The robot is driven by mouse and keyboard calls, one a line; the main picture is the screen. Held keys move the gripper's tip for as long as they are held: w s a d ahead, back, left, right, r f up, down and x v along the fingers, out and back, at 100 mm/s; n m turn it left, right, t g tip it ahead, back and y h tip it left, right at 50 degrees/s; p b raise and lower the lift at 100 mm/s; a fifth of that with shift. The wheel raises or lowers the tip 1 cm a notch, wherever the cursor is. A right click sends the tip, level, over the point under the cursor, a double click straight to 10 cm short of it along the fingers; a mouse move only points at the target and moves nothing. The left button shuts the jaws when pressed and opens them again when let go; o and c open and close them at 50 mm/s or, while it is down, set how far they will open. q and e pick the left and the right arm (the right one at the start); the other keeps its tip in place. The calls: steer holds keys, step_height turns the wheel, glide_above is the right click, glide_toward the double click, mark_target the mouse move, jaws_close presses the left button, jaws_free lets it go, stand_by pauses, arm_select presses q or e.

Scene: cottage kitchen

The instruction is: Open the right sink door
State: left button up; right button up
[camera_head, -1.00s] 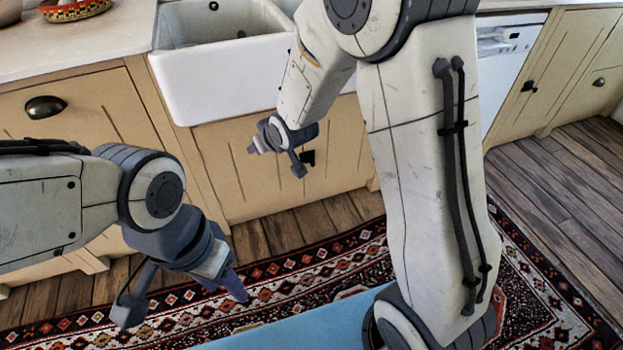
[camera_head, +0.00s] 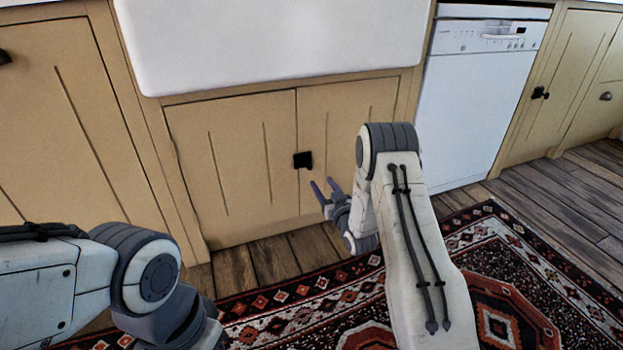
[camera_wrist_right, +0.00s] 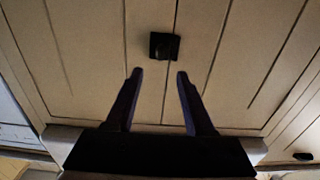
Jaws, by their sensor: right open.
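The right sink door (camera_head: 340,115) is a tan cabinet panel under the white sink, closed flush beside the left sink door (camera_head: 225,160). A small black handle (camera_head: 303,160) sits at the seam between the two doors; it also shows in the right wrist view (camera_wrist_right: 164,46). My right gripper (camera_head: 322,183) is open and empty, just below and to the right of the handle in the head view. In the wrist view its two fingers (camera_wrist_right: 160,74) point toward the handle, with a gap between tips and handle. My left arm enters at lower left; its fingers are out of frame.
The white sink (camera_head: 280,40) overhangs the doors. A white dishwasher (camera_head: 470,110) stands to the right, and another tan cabinet (camera_head: 50,110) to the left. A patterned rug (camera_head: 490,250) covers part of the wooden floor (camera_head: 245,270) in front.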

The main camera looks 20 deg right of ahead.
mark_target(310, 167)
steer(key=w+b, duration=0.5)
steer(key=w, duration=0.4)
steer(key=shift+w+a, duration=0.2)
steer(key=shift+w, duration=0.4)
jaws_close()
stand_by(0.8)
